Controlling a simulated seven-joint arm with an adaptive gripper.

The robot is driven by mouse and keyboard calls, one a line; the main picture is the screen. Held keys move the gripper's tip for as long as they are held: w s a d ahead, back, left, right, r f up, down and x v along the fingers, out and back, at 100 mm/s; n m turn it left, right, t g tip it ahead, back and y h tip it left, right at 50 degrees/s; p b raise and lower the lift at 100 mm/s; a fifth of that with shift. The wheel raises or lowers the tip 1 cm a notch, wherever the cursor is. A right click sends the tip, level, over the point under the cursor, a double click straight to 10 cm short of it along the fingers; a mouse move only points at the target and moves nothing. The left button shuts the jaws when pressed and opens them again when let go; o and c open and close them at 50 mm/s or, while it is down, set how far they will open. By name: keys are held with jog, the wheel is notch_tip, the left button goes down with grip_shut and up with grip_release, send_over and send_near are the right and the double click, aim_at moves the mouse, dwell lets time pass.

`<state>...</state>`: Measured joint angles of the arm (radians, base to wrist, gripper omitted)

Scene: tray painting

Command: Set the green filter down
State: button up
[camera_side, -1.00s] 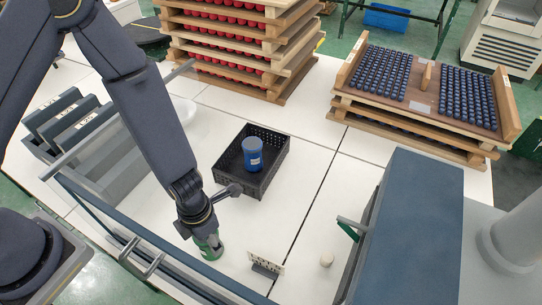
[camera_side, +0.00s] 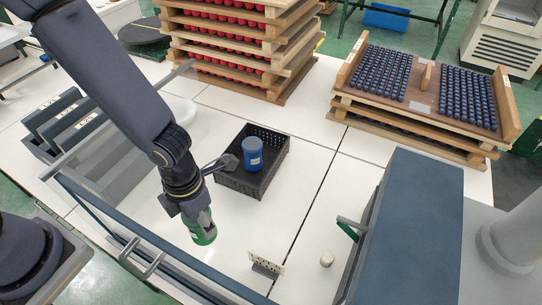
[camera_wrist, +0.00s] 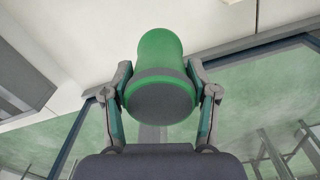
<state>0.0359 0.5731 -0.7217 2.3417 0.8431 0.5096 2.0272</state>
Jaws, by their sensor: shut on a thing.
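The green filter (camera_side: 203,234) is a short cylinder at the end of my arm in the side view. In the wrist view the green filter (camera_wrist: 160,55) has a grey band and a dark end facing the camera. My gripper (camera_side: 190,213) is shut on it, with a finger on each side in the wrist view (camera_wrist: 161,88). The filter is tilted and appears held above the white table, near its front edge. A blue filter (camera_side: 252,155) stands upright in a black crate (camera_side: 272,180) to the right of my gripper.
A small slotted stand (camera_side: 265,264) and a small pale round piece (camera_side: 326,259) are on the table to the right. Grey bins (camera_side: 75,120) stand at the left. A glass-sided rail (camera_side: 150,245) runs along the front. The white table (camera_side: 310,190) is clear right of the crate.

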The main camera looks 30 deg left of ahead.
jog(key=w+d+n, duration=0.2)
jog(key=w+d, duration=0.7)
jog(key=w, duration=0.2)
jog(key=shift+w+d+f, duration=0.5)
jog(key=shift+w+f, duration=0.35)
jog(key=shift+f, duration=0.6)
jog(key=shift+w+d+f, duration=0.55)
jog(key=shift+w+f, duration=0.25)
jog(key=shift+f, duration=0.7)
jog(key=shift+w+d+f, duration=0.5)
jog(key=shift+w+f, duration=0.35)
jog(key=shift+f, duration=0.6)
jog(key=shift+f, duration=0.1)
jog(key=o, duration=1.3)
jog(key=shift+c, duration=0.2)
